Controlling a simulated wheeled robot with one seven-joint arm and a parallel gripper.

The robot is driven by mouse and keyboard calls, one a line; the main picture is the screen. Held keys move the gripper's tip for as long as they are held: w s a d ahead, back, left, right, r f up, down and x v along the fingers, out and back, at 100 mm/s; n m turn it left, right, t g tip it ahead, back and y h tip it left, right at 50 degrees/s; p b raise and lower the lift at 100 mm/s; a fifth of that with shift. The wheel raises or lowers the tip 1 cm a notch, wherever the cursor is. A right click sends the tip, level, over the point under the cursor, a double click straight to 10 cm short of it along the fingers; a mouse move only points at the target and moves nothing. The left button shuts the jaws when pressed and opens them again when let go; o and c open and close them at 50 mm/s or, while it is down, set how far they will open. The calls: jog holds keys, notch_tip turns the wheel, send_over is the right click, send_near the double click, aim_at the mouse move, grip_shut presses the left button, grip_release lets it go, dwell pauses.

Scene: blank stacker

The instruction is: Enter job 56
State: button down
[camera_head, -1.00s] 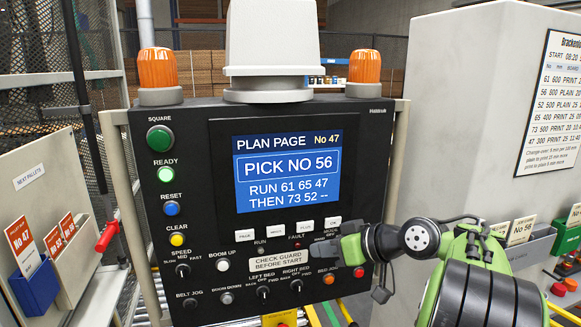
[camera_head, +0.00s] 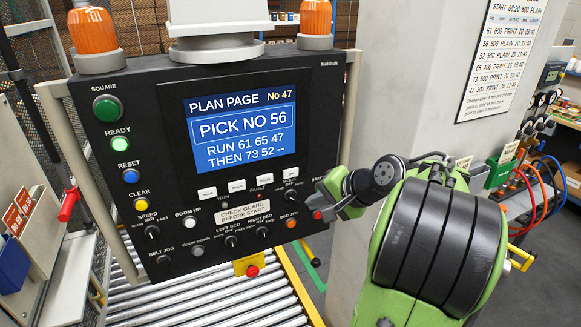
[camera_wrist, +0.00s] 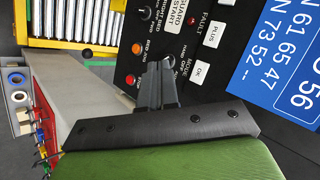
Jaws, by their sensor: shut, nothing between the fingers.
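The control panel (camera_head: 150,120) has a blue screen (camera_head: 240,122) reading "PLAN PAGE No 47", "PICK NO 56", "RUN 61 65 47", "THEN 73 52 --". Below it sit the white keys: a left key (camera_head: 207,193), a second key (camera_head: 237,187), PLUS (camera_head: 265,181) and OK (camera_head: 291,173). My gripper (camera_head: 320,196) is shut and empty in front of the panel's lower right, right of OK and the mode knob (camera_head: 290,196). In the wrist view my gripper (camera_wrist: 158,82) is beside the mode knob, with OK (camera_wrist: 202,72) and PLUS (camera_wrist: 213,37) to its right. Contact cannot be told.
A READY lamp (camera_head: 120,144) glows green. An orange bed jog button (camera_head: 292,223) and a red button (camera_head: 317,214) are near my gripper. A roller conveyor (camera_head: 210,305) runs below. A printed schedule (camera_head: 500,55) hangs on the grey cabinet (camera_head: 410,90) at right.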

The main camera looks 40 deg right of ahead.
aim_at(297, 176)
jog(key=shift+f, duration=0.1)
jog(key=w+d+p, duration=0.2)
jog(key=w, duration=0.6)
jog(key=shift+w+d, duration=0.25)
jog(key=shift+w, duration=0.05)
dwell(0.3)
jog(key=shift+p, duration=0.3)
dwell(1.2)
jog(key=shift+w+d, duration=0.15)
jog(key=shift+w, duration=0.25)
jog(key=shift+w+d+p, duration=0.1)
jog(key=shift+w+p, duration=0.25)
jog(key=shift+p, duration=0.2)
jog(key=shift+s, duration=0.15)
dwell(0.4)
jog(key=shift+s+a, duration=0.25)
jog(key=shift+s, duration=0.4)
